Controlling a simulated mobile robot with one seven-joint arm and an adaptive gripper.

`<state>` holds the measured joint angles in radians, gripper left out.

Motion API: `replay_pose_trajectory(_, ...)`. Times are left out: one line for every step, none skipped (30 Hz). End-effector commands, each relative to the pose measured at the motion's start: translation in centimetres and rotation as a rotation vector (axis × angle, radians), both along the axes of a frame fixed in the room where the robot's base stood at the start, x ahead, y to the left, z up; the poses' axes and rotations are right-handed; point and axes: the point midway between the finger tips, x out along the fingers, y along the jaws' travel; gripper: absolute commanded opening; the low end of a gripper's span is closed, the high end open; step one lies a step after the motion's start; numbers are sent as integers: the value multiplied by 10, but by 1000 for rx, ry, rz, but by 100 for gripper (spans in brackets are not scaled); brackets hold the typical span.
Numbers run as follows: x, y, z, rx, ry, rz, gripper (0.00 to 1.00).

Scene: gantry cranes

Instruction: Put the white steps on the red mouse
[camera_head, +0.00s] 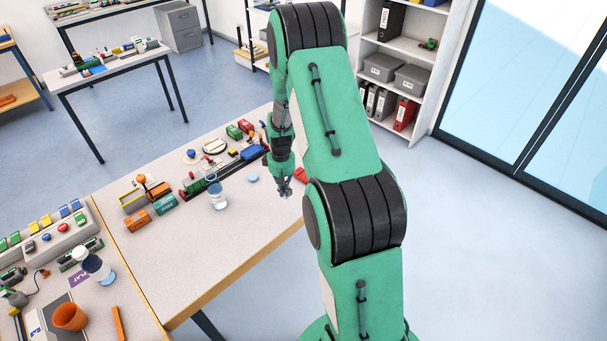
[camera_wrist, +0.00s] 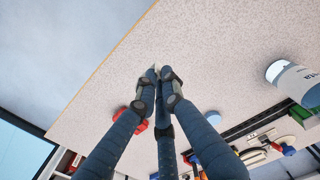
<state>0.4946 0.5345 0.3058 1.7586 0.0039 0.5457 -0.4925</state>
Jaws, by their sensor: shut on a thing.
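My gripper (camera_head: 285,190) hangs above the right part of the table. In the wrist view its fingers (camera_wrist: 160,74) are closed together at the tips. A small pale bit, which looks like part of the white steps (camera_wrist: 155,67), shows between the fingertips; the fingers hide the rest and its shape is unclear. The red mouse (camera_head: 301,176) lies on the table just right of my gripper in the head view, partly hidden by my arm. In the wrist view a red thing, likely the mouse (camera_wrist: 143,125), shows behind the fingers, apart from the tips.
Model trains, track and containers (camera_head: 205,180) fill the table's far side. The table's near part (camera_head: 215,250) is clear. A shelf (camera_head: 400,75) stands behind.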

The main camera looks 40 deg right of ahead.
Motion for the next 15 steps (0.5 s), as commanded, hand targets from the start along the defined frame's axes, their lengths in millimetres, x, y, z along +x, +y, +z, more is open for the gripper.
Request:
replay_pose_trajectory(-8,-16,2,0,0,-6,0)
replay_pose_trajectory(-12,-24,2,0,-1,-4,0)
replay_pose_trajectory(-18,-34,3,0,-1,-4,0)
replay_pose_trajectory(-21,-40,3,0,-1,-3,0)
replay_pose_trajectory(-25,-47,4,0,-1,-2,0)
replay_pose_trajectory(-30,-54,4,0,-1,-1,0)
replay_pose_trajectory(-33,-59,5,0,-1,0,0)
replay_pose_trajectory(-36,-64,5,0,-1,0,0)
replay_pose_trajectory(-39,-70,6,0,-1,2,0)
replay_pose_trajectory(-41,-73,6,0,-1,2,0)
replay_pose_trajectory(-43,-76,6,0,-1,3,0)
replay_pose_trajectory(-46,-80,6,0,-1,3,0)
replay_pose_trajectory(-47,-82,6,0,-1,4,0)
replay_pose_trajectory(-48,-83,6,0,-1,5,0)
replay_pose_trajectory(-49,-85,7,0,-1,5,0)
